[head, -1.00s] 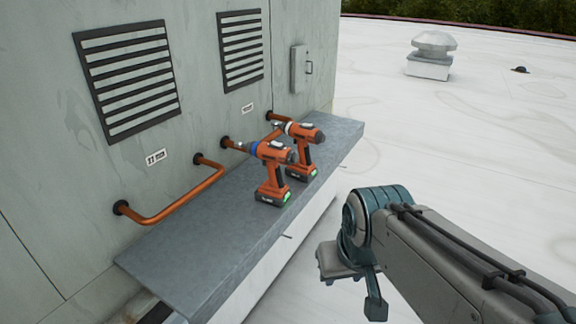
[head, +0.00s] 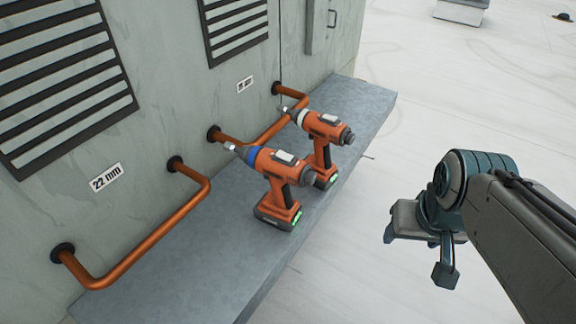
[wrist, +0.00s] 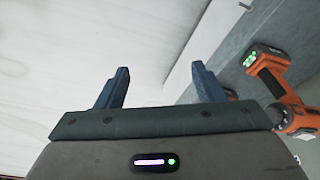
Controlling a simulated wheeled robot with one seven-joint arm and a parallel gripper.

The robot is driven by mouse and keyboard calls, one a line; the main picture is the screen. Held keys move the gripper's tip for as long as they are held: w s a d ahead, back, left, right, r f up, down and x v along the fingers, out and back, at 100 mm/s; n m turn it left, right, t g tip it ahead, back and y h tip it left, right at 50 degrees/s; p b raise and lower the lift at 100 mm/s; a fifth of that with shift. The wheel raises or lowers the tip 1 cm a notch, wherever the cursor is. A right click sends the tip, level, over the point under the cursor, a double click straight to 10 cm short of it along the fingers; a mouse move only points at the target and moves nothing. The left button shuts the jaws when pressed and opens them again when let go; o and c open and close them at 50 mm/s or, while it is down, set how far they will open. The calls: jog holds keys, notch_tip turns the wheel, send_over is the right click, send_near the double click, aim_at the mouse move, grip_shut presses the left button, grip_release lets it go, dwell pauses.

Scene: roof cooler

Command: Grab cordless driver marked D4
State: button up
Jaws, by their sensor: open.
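Two orange cordless drivers stand upright on the grey ledge (head: 180,262). The nearer driver (head: 277,179) has a blue collar; the farther driver (head: 322,142) has a pale collar and is partly hidden behind it. No D4 mark is readable on either. My gripper (head: 422,256) is right of the ledge, apart from both drivers. In the wrist view my gripper (wrist: 160,86) has its two fingers spread with nothing between them. One driver (wrist: 272,85) shows at the right edge of that view, outside the fingers; which one, I cannot tell.
Copper pipes (head: 150,243) run along the cooler wall behind the drivers, near their noses. A label reading 22 mm (head: 106,177) and slatted vents (head: 62,80) are on the wall. The white roof (head: 450,100) right of the ledge is mostly open.

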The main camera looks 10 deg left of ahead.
jog(key=w+a+f+n+g+h, duration=0.35)
jog(key=a+f+n, duration=0.2)
jog(key=n, duration=0.35)
jog(key=n+t+h+p, duration=0.2)
jog(key=n+t, duration=1.6)
jog(key=n, duration=0.7)
send_near(278, 194)
jog(key=shift+g, duration=0.25)
jog(key=x, duration=0.4)
jog(key=p+x, duration=0.1)
jog(key=x, duration=0.1)
jog(key=shift+w+d+f, duration=0.1)
jog(key=shift+f, duration=0.2)
jog(key=shift+r+p+x, duration=0.2)
jog(key=shift+p+x, duration=0.3)
jog(key=shift+x, duration=0.8)
jog(key=shift+r+p+x, duration=0.2)
jog(key=shift+p+x, duration=0.25)
jog(key=shift+x, duration=0.85)
grip_shut()
jog(key=shift+w+r, duration=0.1)
